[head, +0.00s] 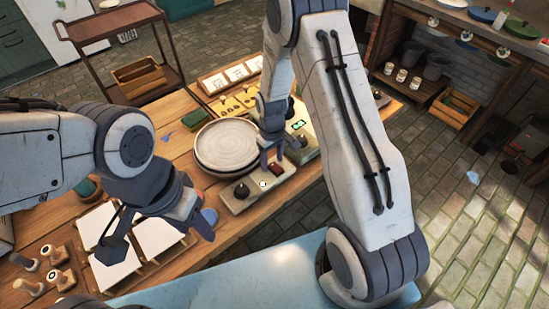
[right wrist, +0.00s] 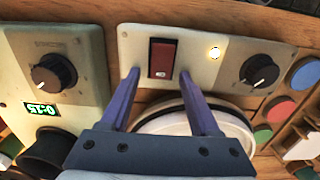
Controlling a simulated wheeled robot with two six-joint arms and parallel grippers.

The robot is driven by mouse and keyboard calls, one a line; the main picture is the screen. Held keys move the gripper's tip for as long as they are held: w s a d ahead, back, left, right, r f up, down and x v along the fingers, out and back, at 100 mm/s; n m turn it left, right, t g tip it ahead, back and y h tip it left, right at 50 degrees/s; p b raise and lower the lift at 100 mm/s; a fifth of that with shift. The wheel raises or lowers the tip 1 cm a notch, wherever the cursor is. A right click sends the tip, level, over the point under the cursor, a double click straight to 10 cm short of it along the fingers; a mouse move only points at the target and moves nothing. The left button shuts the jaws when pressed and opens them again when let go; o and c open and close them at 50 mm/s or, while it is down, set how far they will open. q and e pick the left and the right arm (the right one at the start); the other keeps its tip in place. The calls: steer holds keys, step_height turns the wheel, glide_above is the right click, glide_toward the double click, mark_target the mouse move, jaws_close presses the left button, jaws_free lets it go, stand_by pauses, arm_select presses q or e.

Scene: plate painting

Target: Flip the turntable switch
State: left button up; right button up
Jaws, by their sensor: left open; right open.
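The dark red rocker switch (right wrist: 162,57) sits on a cream control panel (right wrist: 190,40), between a screw and a small glowing round light (right wrist: 215,53). A black knob (right wrist: 259,71) is on the same panel. In the head view the panel (head: 238,203) lies in front of the round pale turntable (head: 226,146), and the switch (head: 277,170) is at its right part. My right gripper (right wrist: 158,76) is open and empty, its fingertips on either side of the switch's near end; contact cannot be told. My left gripper (head: 158,235) is open over the white tiles at the left.
A second box with a knob (right wrist: 53,74) and green display (right wrist: 42,110) stands beside the panel. White tiles (head: 155,237), wooden stamps (head: 28,287) and colour pots (right wrist: 281,109) crowd the wooden table. A wooden crate (head: 138,77) sits on a rack behind.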

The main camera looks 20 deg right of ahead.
jaws_close()
steer(key=t+b, duration=0.1)
steer(key=b, duration=0.5)
steer(key=t+y+b, duration=0.1)
steer(key=t+b, duration=0.1)
steer(key=b, duration=0.4)
steer(key=shift+s+d+f+b, duration=0.1)
steer(key=shift+s+d+b, duration=0.1)
steer(key=shift+s+b, duration=0.1)
steer(key=shift+r+b, duration=0.2)
steer(key=shift+b, duration=0.2)
steer(key=shift+s, duration=0.1)
steer(key=shift+r, duration=0.1)
jaws_free()
steer(key=shift+d, duration=0.1)
